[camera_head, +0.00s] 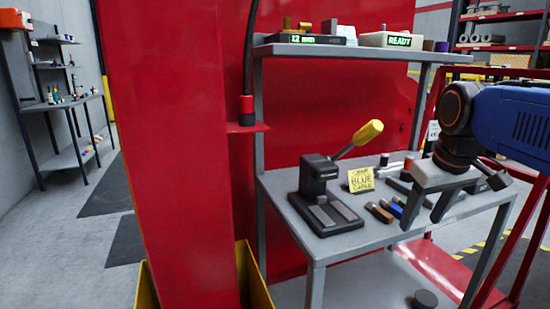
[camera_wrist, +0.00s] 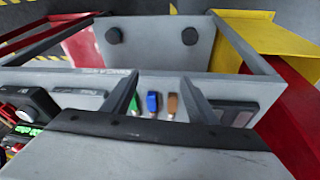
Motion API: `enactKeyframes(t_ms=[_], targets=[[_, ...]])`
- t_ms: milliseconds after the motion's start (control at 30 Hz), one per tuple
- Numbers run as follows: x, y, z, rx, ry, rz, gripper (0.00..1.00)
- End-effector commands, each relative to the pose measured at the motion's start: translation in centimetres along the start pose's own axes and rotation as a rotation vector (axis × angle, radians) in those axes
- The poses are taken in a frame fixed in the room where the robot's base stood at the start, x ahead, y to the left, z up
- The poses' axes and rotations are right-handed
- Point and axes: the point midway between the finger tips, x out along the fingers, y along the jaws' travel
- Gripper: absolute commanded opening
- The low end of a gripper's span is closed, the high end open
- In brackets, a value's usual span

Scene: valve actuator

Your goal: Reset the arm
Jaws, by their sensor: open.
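My gripper (camera_head: 422,211) is on the right in the head view, above the right part of the grey workbench (camera_head: 335,242). Its two fingers point down, are spread apart, and hold nothing. In the wrist view its fingers (camera_wrist: 160,95) reach up from the grey palm. Between them in the picture lie a green piece (camera_wrist: 134,106), a blue piece (camera_wrist: 153,102) and a brown piece (camera_wrist: 172,105) on the bench, apart from the fingers. In the head view, a black lever press (camera_head: 318,180) with a raised yellow handle (camera_head: 367,132) stands left of these pieces.
A yellow note (camera_head: 361,179) stands beside the press. A shelf above holds displays reading "12 mm" (camera_head: 303,38) and "READY" (camera_head: 398,40). Red rails (camera_head: 520,235) are at right.

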Motion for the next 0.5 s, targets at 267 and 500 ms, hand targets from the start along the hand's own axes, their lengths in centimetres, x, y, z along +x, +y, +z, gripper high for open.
enactKeyframes(t_ms=[267,500], targets=[[6.2,-3.9,9.1,0.102,0.068,-0.003,0.53],[10.6,-5.8,14.4,0.170,0.112,-0.010,0.53]])
